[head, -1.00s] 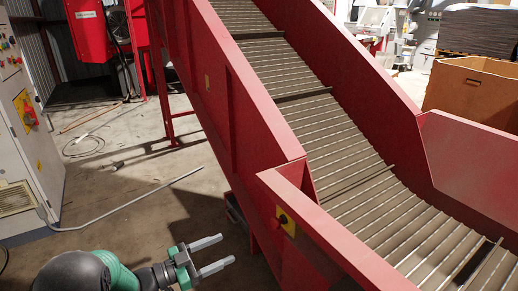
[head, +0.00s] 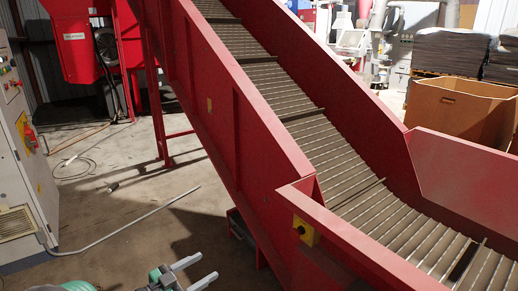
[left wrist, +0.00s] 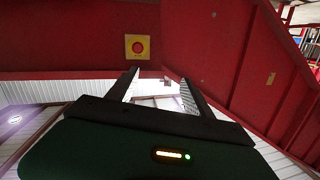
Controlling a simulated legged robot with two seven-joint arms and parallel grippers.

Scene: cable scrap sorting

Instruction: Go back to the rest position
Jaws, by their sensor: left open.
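My left gripper (head: 194,272) is low at the bottom edge of the head view, left of the red conveyor. Its two pale fingers are apart with nothing between them. In the left wrist view the same gripper (left wrist: 165,82) shows two spread fingers, with the red conveyor side beyond them. Most of my left arm is cut off by the bottom of the head view. My right gripper is in neither view.
The red conveyor (head: 240,120) slopes across the middle, with a yellow switch plate (head: 306,231) on its side. A grey control cabinet (head: 25,170) stands at the left. A cardboard box (head: 460,108) is at the right. Concrete floor (head: 120,215) is open between cabinet and conveyor, with a thin pipe on it.

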